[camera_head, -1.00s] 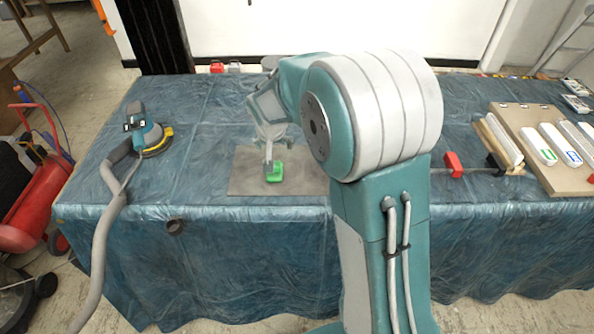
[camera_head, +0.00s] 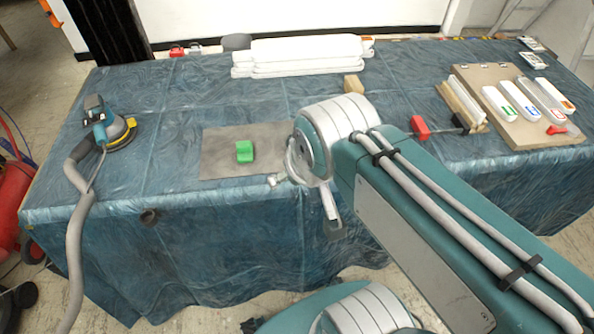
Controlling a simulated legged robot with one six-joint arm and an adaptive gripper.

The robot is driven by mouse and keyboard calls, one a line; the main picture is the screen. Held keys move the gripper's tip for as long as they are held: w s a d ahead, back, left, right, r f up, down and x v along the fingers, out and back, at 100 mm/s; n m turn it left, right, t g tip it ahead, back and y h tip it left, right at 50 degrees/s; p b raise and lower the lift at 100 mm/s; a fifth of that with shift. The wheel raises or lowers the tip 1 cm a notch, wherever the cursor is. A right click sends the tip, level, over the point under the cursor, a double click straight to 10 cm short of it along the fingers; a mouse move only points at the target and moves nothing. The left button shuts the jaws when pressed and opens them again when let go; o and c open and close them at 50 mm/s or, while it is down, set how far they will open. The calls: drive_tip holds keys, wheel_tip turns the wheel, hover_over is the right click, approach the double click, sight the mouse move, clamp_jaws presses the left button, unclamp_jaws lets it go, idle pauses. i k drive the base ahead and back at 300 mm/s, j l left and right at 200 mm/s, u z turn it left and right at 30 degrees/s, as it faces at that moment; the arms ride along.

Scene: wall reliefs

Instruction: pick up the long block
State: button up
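A small green block (camera_head: 244,152) sits on the brown mat (camera_head: 215,165) in the front middle of the table. Long white blocks (camera_head: 300,52) lie stacked at the table's back edge. I cannot tell for sure which piece is the long block. My gripper (camera_head: 276,181) is partly hidden by my folded arm, near the table's front edge and to the right of the green block, apart from it. Its fingers are too small and covered to read.
A sander (camera_head: 108,128) with a grey hose is at left. A wooden board (camera_head: 500,85) with long white pieces (camera_head: 503,104) lies at right, beside a red-ended clamp (camera_head: 420,127). A small wooden block (camera_head: 353,84) stands mid-back. The table between is clear.

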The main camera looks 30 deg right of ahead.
sight(351, 84)
drive_tip(key=z, duration=1.75)
drive_tip(key=i+l+u, duration=0.2)
drive_tip(key=u, duration=0.2)
drive_tip(key=i+l+u, duration=0.15)
drive_tip(key=l+u, duration=0.2)
drive_tip(key=i+l+u, duration=0.1)
drive_tip(key=l+u, duration=0.3)
drive_tip(key=j, duration=0.1)
